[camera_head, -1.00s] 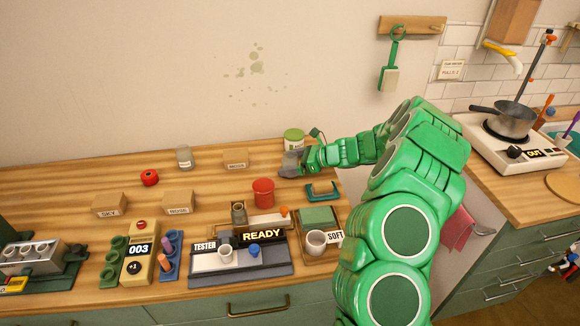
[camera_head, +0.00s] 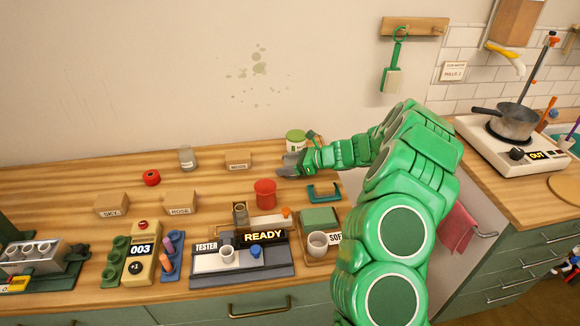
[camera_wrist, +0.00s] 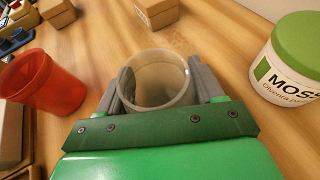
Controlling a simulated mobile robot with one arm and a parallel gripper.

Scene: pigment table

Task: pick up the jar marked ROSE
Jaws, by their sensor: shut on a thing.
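My gripper (camera_wrist: 155,92) is shut on a clear, open-topped jar (camera_wrist: 160,68), with one grey finger on each side of it. No label shows on this jar, and its inside looks empty. In the head view my gripper (camera_head: 288,166) is at the back right of the wooden counter, just in front of a white jar with a green lid (camera_head: 296,136). That jar's label reads MOSS in the wrist view (camera_wrist: 290,65). The word ROSE shows on a cardboard box (camera_head: 181,202) left of the middle. I cannot see a jar marked ROSE.
A red cup (camera_head: 265,192) stands in front of my gripper, and left of it in the wrist view (camera_wrist: 42,82). A green-framed holder (camera_head: 324,192) lies to the right. A MOSS box (camera_head: 238,161) and another clear jar (camera_head: 187,158) stand at the back left. The tester (camera_head: 240,262) is in front.

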